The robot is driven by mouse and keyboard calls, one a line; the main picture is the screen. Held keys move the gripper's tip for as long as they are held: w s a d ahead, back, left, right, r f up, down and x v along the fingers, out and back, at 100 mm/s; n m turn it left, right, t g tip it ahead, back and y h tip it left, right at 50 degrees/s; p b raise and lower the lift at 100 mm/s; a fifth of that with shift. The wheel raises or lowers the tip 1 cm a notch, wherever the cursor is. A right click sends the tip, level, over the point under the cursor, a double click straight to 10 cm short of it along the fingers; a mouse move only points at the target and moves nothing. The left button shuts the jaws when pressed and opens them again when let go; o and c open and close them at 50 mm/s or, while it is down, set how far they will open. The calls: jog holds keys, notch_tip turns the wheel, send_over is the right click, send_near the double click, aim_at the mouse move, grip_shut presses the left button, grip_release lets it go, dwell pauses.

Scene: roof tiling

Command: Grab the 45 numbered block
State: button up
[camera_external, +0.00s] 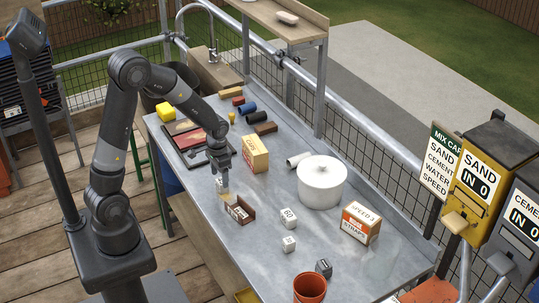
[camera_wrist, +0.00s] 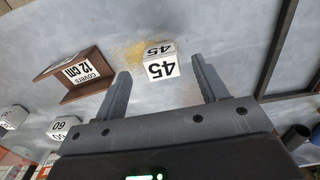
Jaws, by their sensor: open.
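The 45 block (camera_wrist: 160,68) is a small white cube with black "45" on its faces. In the wrist view it lies between the two open fingers of my gripper (camera_wrist: 166,84), toward their tips, with gaps visible on both sides. In the external view my gripper (camera_external: 222,185) points down over the metal table, and the block (camera_external: 220,182) is mostly hidden by the fingers. I cannot tell its exact height relative to the fingertips.
A brown bracket marked "COVERS 12 cm" (camera_wrist: 75,76) stands close to the left finger. White blocks, one marked 60 (camera_wrist: 62,128), lie further left. A white pot (camera_external: 321,183), a straps box (camera_external: 360,223) and an orange cup (camera_external: 310,288) stand on the table (camera_external: 255,265).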

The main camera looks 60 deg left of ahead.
aim_at(220, 181)
jog(key=shift+w+a+f, duration=0.1)
jog(key=shift+f, duration=2.25)
jog(key=c, duration=1.1)
jog(key=shift+o, duration=0.2)
jog(key=shift+r, duration=0.1)
